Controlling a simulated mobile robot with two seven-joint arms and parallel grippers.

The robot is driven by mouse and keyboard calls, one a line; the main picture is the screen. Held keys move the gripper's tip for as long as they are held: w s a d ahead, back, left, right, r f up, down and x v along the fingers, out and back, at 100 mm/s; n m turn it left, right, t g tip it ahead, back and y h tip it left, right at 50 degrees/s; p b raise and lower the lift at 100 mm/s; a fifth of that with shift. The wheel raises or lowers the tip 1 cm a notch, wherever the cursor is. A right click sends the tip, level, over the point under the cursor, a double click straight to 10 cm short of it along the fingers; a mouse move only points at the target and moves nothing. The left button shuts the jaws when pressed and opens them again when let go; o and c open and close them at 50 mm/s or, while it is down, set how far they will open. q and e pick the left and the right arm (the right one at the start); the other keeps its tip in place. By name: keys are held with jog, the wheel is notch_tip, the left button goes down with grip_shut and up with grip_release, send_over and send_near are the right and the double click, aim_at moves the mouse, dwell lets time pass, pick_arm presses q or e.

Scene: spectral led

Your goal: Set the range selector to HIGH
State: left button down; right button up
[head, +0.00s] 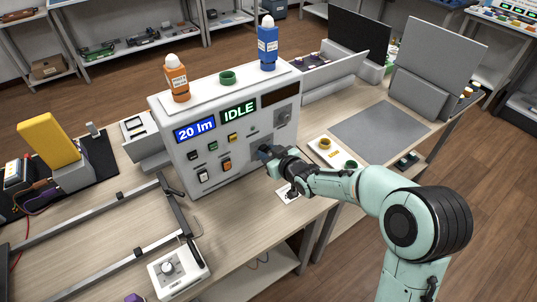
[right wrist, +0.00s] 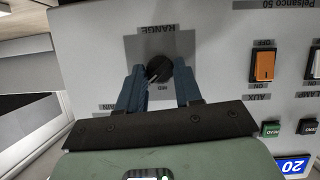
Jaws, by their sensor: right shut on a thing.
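The range selector (right wrist: 160,68) is a round black knob on the grey panel, under the upside-down word RANGE in the right wrist view. A light pointer line on it slants toward the picture's lower left; small labels nearby are too blurred to read surely. My right gripper (right wrist: 159,85) has its two blue fingers on either side of the knob, shut on it. In the head view my right gripper (head: 266,154) is at the lower right of the instrument's front (head: 235,160) and hides the knob. My left gripper is not in view.
The instrument shows "20 lm" (head: 194,130) and "IDLE" (head: 238,112). An orange switch (right wrist: 263,66) and a white switch stand beside the knob. Orange (head: 176,80) and blue (head: 267,45) bottles stand on top. A small tray with cups (head: 325,149) is right of my gripper.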

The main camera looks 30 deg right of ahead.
jog(key=o, duration=1)
jog(key=shift+o, duration=0.2)
jog(key=p+v, duration=0.1)
jog(key=v, duration=1.2)
jog(key=shift+s, duration=0.15)
